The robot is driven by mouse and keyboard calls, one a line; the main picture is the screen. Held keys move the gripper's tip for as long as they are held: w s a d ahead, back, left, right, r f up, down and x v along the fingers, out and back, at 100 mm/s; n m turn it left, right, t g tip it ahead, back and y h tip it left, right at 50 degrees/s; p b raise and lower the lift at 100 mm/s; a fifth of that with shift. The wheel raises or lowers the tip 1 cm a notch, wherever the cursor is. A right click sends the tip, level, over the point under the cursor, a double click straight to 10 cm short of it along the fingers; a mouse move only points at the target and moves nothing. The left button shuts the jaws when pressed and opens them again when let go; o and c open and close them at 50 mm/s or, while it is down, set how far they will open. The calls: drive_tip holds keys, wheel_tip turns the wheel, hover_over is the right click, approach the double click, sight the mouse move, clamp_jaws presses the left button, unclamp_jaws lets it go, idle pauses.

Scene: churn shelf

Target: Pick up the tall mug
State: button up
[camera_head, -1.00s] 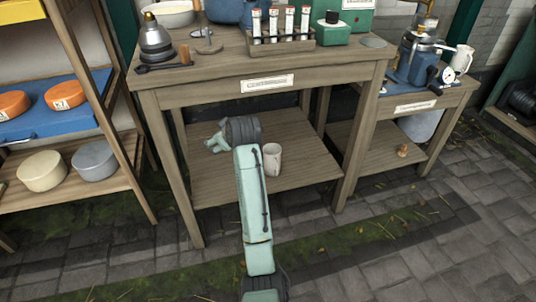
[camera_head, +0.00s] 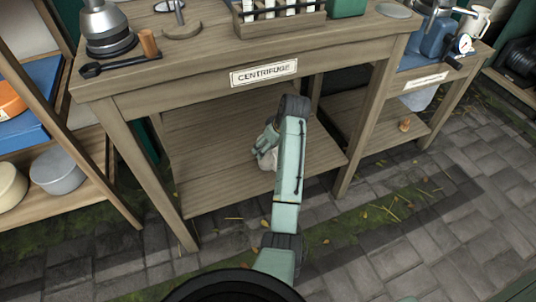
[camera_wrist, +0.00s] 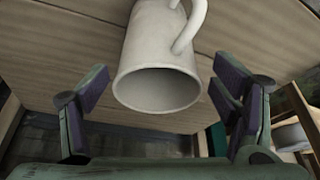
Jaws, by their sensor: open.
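The tall white mug (camera_head: 268,159) stands on the lower shelf of the centrifuge bench, partly hidden by my arm and gripper in the head view. In the wrist view the mug (camera_wrist: 155,45) is near the top middle, its open rim facing the camera and its handle at upper right. My gripper (camera_head: 266,141) is right at the mug in the head view. In the wrist view my gripper's fingers (camera_wrist: 161,84) are open, one on each side of the mug's rim, with a visible gap on both sides.
The lower shelf (camera_head: 215,185) is mostly bare around the mug. The benchtop (camera_head: 200,60) overhangs it, with legs at both sides. A side shelf (camera_head: 100,215) with round tins stands left. A lower bench (camera_head: 440,85) stands right, with another white mug (camera_head: 479,22).

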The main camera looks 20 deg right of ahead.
drive_tip(key=x, duration=0.4)
drive_tip(key=shift+w, duration=0.15)
drive_tip(key=shift+c, duration=0.4)
drive_tip(key=shift+r, duration=0.1)
drive_tip(key=c, duration=1.3)
drive_tip(key=shift+r+p, duration=0.7)
drive_tip(key=shift+r, duration=0.1)
drive_tip(key=shift+s+d+r+p, duration=0.55)
drive_tip(key=shift+s+p, duration=1.65)
drive_tip(key=shift+s, duration=0.4)
drive_tip(key=shift+s+d+r+p, duration=0.4)
drive_tip(key=shift+s+r+p, duration=0.15)
drive_tip(key=shift+s+p, duration=1.85)
drive_tip(key=shift+s+d+r+p, duration=0.55)
drive_tip(key=shift+s+p, duration=1.4)
drive_tip(key=shift+s, duration=0.9)
